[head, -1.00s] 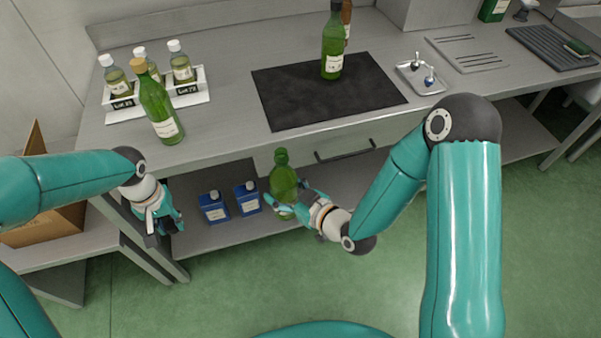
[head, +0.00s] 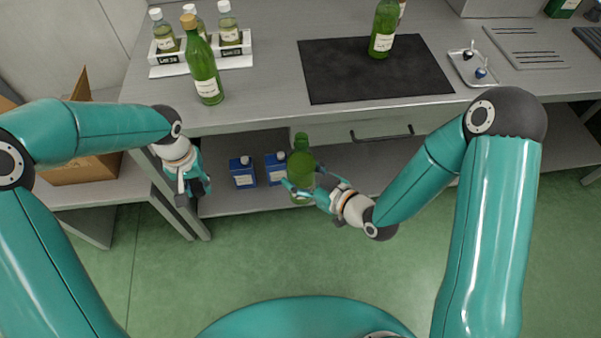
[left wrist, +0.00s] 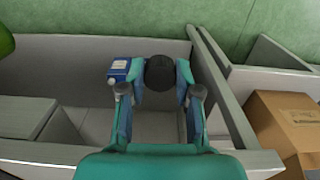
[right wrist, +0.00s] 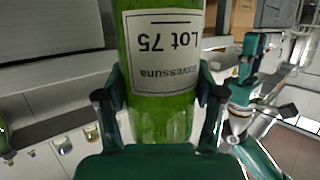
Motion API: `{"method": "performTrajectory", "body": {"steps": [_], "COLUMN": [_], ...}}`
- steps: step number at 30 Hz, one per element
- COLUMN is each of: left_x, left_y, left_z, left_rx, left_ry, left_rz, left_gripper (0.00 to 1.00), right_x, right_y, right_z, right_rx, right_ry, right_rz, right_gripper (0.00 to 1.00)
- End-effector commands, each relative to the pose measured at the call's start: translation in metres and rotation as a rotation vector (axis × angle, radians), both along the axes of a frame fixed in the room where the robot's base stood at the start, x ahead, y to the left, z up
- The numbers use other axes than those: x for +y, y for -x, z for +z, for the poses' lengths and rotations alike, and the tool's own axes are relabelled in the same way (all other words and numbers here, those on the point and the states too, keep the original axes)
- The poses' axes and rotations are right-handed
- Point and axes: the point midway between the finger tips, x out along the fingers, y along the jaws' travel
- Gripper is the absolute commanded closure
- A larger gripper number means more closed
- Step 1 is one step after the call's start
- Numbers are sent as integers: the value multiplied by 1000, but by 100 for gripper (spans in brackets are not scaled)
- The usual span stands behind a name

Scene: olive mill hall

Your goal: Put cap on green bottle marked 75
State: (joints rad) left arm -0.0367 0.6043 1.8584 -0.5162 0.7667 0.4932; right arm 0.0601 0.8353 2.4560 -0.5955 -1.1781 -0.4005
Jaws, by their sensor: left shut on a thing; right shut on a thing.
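The green bottle marked Lot 75 (right wrist: 165,60) is held in my right gripper (right wrist: 158,100), its label upside down in the right wrist view. In the head view the bottle (head: 300,170) stands roughly upright in front of the bench, with a bare green neck on top. My right gripper (head: 303,190) is shut around its body. My left gripper (head: 190,192) is to the left of the bottle, apart from it. In the left wrist view this gripper (left wrist: 160,85) is shut on a round black cap (left wrist: 160,72). The cap is hardly visible in the head view.
A corked green bottle (head: 204,72) and a white rack (head: 240,56) of small bottles stand on the bench. Another green bottle (head: 383,30) is on a black mat (head: 350,80). Blue containers (head: 243,172) sit on the lower shelf. A cardboard box (head: 85,168) is at left.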

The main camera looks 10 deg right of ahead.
Motion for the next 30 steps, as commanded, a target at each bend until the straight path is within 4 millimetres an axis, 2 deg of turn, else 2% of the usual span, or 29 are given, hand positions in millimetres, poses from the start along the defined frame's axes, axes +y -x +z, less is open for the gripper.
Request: {"method": "performTrajectory", "body": {"steps": [3, 8, 14, 21, 25, 30], "left_x": [12, -7, -57, -132, -174, -219], "left_y": [-4, -20, -34, -36, -32, -21], "left_z": [23, 63, 118, 180, 205, 225], "left_rx": [-8, -9, -6, -3, -1, 2], "left_ry": [1, 1, 2, 3, 1, 1], "left_rz": [122, 211, 236, 180, 118, 37], "left_gripper": [80, 80, 80, 80, 80, 80], "right_x": [0, 0, 0, 0, 0, 0], "right_y": [-1, -1, -1, -1, -1, -1], "right_z": [2, 3, 3, 3, 3, 3], "right_rx": [-7, -7, -8, -8, -8, -8], "right_ry": [-2, -2, -3, -3, -3, -3], "right_rz": [0, 0, 0, 0, 0, 0], "right_gripper": [100, 100, 100, 100, 100, 100]}}
